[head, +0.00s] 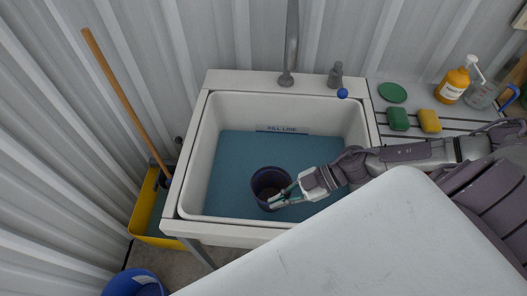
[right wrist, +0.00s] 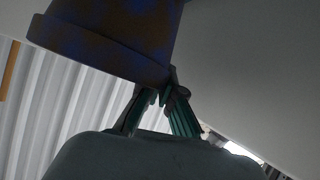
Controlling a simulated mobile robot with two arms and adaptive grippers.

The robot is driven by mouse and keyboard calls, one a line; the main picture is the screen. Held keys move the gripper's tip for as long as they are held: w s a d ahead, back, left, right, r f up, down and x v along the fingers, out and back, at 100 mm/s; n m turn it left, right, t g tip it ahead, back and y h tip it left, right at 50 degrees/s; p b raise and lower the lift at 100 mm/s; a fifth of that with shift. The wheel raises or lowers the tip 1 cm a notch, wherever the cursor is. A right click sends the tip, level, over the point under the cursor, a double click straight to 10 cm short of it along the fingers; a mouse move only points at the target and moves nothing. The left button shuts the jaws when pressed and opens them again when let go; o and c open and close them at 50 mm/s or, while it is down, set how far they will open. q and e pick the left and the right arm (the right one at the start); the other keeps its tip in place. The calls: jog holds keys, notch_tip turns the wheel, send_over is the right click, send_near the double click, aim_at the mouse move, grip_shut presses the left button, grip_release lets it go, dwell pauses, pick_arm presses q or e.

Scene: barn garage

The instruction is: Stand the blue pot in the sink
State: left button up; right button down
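The dark blue pot (head: 257,183) is inside the white sink (head: 207,118), in its front middle part, with its opening facing up. I cannot tell whether its base touches the sink's bottom. In the right wrist view the pot (right wrist: 105,45) fills the top left. There the fingertips (right wrist: 165,92) come close together at the rim and look shut on it. My left gripper is not in view.
A grey tap (head: 290,50) stands behind the sink. A green sponge (head: 398,119), a yellow sponge (head: 430,121) and an orange pump bottle (head: 453,86) are on the right drainboard. A yellow bucket (head: 145,222) with a wooden handle (head: 125,105) stands left. The sink's left half is free.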

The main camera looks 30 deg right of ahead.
aim_at(274, 191)
jog(key=shift+w+a+f, duration=1.25)
jog(key=shift+a+f, duration=0.05)
jog(key=shift+f, duration=0.4)
jog(key=shift+w+a+f, duration=1.25)
jog(key=shift+f, duration=0.45)
jog(key=shift+w+a+f, duration=1.25)
jog(key=shift+a+f, duration=0.05)
jog(key=shift+f, duration=0.4)
jog(key=shift+f, duration=0.1)
jog(key=c, duration=1.3)
grip_release()
jog(key=p+v, duration=0.4)
jog(key=v, duration=0.7)
jog(key=shift+s+d+r, duration=0.1)
jog(key=shift+d+r, duration=0.25)
jog(key=shift+d, duration=0.15)
